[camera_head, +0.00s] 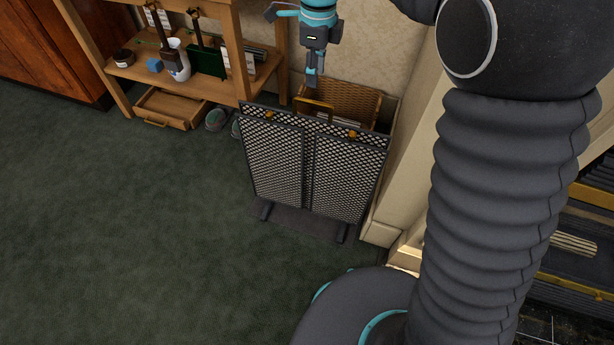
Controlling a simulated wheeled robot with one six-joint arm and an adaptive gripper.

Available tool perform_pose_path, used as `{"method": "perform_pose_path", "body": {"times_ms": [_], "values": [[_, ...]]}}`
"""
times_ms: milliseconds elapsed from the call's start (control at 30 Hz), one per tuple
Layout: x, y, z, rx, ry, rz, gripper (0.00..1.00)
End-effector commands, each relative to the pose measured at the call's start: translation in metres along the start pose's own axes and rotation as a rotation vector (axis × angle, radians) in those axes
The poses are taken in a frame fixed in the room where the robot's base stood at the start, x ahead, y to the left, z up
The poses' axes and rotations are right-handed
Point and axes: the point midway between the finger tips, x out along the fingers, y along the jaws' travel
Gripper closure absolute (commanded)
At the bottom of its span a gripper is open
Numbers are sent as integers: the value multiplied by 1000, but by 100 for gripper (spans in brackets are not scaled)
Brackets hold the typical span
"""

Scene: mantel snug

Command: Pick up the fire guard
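The fire guard (275,162) stands upright on the floor in the middle of the head view. It has two dark-framed mesh panels, small brass knobs along the top rail and dark feet. My gripper (312,80) hangs near the wall at the top, pointing down, above and behind the guard's top edge in the picture. It appears apart from the guard. Its fingers are small and seen nearly in line, so their opening does not show, and I see nothing held in it.
A wicker basket (345,100) stands close behind the guard. A wooden shelf unit (240,55) with brushes, a jar and a small blue block is at upper left, a low drawer (168,107) below it. The fireplace is at right. Green carpet (120,230) is clear at left.

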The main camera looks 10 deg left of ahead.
Motion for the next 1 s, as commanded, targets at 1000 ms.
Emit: {"method": "perform_pose_path", "body": {"times_ms": [1000], "values": [[127,8,0,0,1,2,60]]}}
